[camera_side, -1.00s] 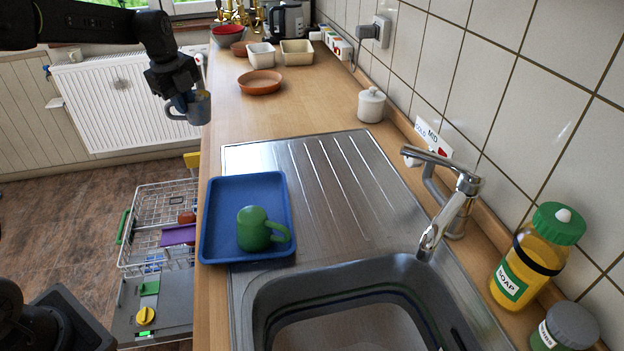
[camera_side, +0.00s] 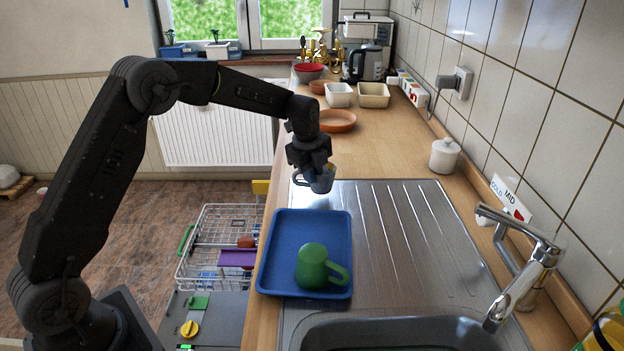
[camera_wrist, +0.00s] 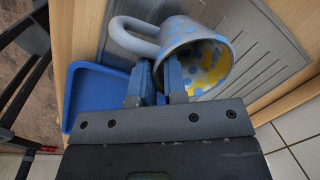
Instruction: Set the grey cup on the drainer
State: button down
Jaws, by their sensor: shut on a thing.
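The grey cup (camera_side: 322,181) is held in my gripper (camera_side: 316,168), which is shut on it, just above the far end of the drainer. In the wrist view the cup (camera_wrist: 183,33) is tilted, its mouth toward the camera, with yellow and blue patches inside and its handle to the left. The gripper's blue fingertips (camera_wrist: 160,82) are on the cup's wall near the rim. The ridged steel drainer (camera_side: 400,225) is bare. I cannot tell whether the cup touches it.
A blue tray (camera_side: 283,232) with an upturned green mug (camera_side: 318,268) lies left of the drainer. The tap (camera_side: 525,275) and sink (camera_side: 410,335) are in front. An orange dish (camera_side: 336,121) and a white lidded jar (camera_side: 445,155) stand behind. An open dishwasher rack (camera_side: 215,240) is below left.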

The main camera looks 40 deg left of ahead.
jog(key=shift+f, duration=0.9)
jog(key=c, duration=1.2)
grip_release()
jog(key=shift+f, duration=0.2)
jog(key=shift+o, duration=0.2)
notch_tip(320, 180, up, 12)
jog(key=s+r, duration=0.1)
jog(key=s, duration=0.1)
jog(key=s+d+r+n+t, duration=0.1)
jog(key=s+d+r+n, duration=0.2)
jog(key=s+r+n, duration=0.45)
jog(key=s+d+f+n+t, duration=0.1)
jog(key=s+n, duration=0.5)
jog(key=s, duration=0.6)
jog(key=s+d+f+n+t, duration=0.1)
jog(key=s+d+f+n, duration=0.2)
jog(key=s, duration=1)
jog(key=f+n, duration=0.1)
jog(key=n, duration=0.1)
jog(key=shift+d+n+t, duration=0.2)
jog(key=shift+n+t, duration=0.15)
jog(key=shift+t, duration=0.05)
